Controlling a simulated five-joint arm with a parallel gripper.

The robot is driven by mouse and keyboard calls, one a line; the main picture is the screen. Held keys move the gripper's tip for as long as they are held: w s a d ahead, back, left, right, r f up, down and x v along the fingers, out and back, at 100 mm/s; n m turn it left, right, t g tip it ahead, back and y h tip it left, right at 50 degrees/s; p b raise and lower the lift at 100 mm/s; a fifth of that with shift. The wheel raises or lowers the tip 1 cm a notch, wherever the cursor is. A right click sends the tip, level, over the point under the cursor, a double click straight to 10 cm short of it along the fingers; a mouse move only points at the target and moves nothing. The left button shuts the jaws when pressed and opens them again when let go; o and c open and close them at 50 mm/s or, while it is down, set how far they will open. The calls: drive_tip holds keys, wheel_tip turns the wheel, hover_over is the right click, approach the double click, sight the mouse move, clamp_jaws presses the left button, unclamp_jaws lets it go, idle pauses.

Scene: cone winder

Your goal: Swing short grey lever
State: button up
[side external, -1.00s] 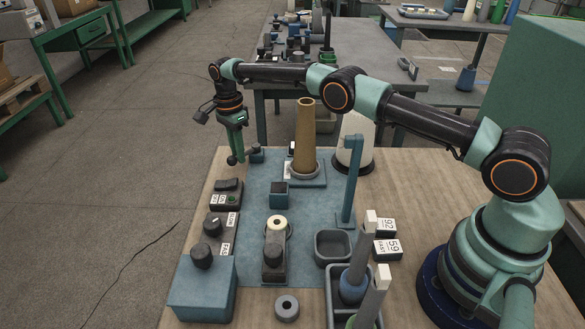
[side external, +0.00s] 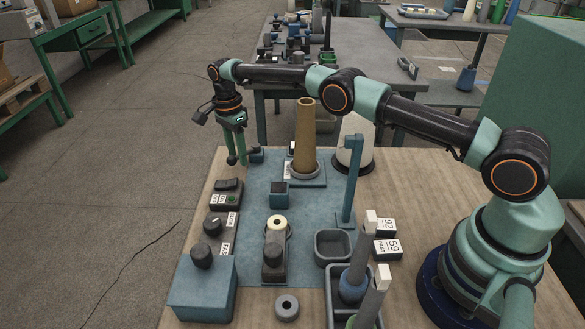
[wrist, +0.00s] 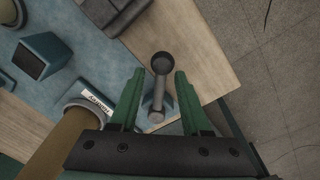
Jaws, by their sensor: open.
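The short grey lever (wrist: 158,90) shows in the wrist view, with a dark round knob (wrist: 162,63) at its end. It lies between the two green fingers of my gripper (wrist: 160,75), with a gap on each side. In the side view my gripper (side external: 237,162) points down at the far left corner of the blue plate, beside a small dark blue block (side external: 256,155). The lever is mostly hidden by the fingers there. The jaws are open and hold nothing.
A tan cone (side external: 305,135) stands close to the right of my gripper, with a white cone (side external: 354,140) behind it. A switch box (side external: 226,199) and knobs (side external: 212,225) line the left edge. A blue post (side external: 351,180) rises at the right. Open floor lies left.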

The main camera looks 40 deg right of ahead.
drive_tip(key=shift+s, duration=0.1)
drive_tip(key=n, duration=0.1)
drive_tip(key=s+n, duration=0.1)
drive_tip(key=n, duration=0.1)
drive_tip(key=s+n, duration=0.1)
drive_tip(key=shift+s+d+n, duration=0.1)
drive_tip(key=shift+d+n, duration=0.2)
drive_tip(key=shift+n, duration=0.1)
drive_tip(key=n, duration=0.1)
drive_tip(key=s+n, duration=0.1)
drive_tip(key=n, duration=0.1)
drive_tip(key=shift+s+d, duration=0.2)
drive_tip(key=shift+d, duration=0.2)
drive_tip(key=n, duration=0.1)
drive_tip(key=s+d+n, duration=0.1)
drive_tip(key=n, duration=0.1)
wheel_tip(320, 180, up, 13)
drive_tip(key=s+d+r+n+t, duration=0.1)
drive_tip(key=s+r+n+t, duration=0.1)
drive_tip(key=s+r, duration=0.4)
drive_tip(key=s+d+r+n+t, duration=0.2)
drive_tip(key=s+r, duration=0.4)
drive_tip(key=s, duration=0.1)
drive_tip(key=shift+s+d, duration=0.25)
drive_tip(key=shift+s, duration=0.15)
